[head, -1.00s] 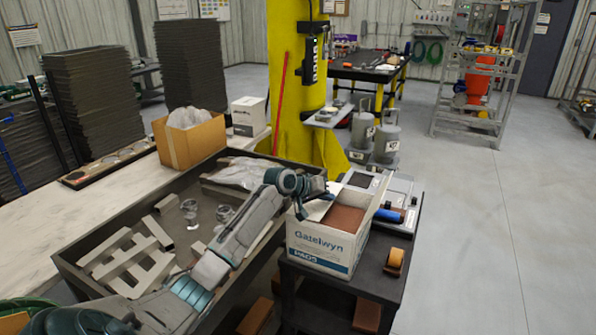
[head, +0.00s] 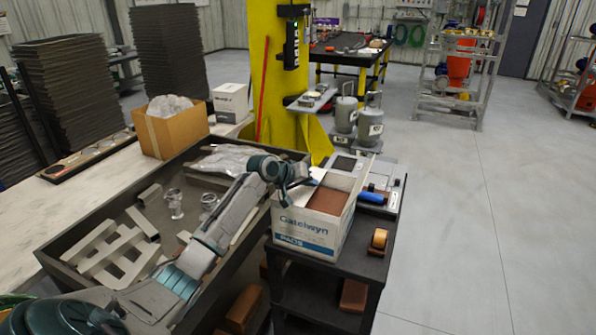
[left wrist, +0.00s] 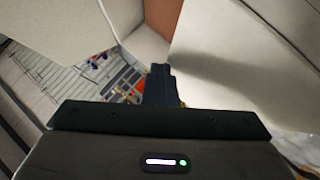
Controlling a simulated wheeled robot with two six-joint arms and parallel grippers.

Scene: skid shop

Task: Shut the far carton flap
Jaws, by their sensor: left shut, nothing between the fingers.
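The white carton (head: 308,238) with blue lettering stands on a dark cart, its top open and brown contents (head: 328,200) showing. A pale flap (head: 364,180) stands up at its right side. A pale panel (head: 336,180) shows at the far side, partly behind my gripper; its exact angle is unclear. My left gripper (head: 303,183) is shut and empty at the carton's far left corner. In the left wrist view its shut fingers (left wrist: 160,84) point between pale carton panels (left wrist: 235,60); I cannot tell whether they touch. My right gripper is not in view.
An open brown box (head: 178,135) stands behind.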

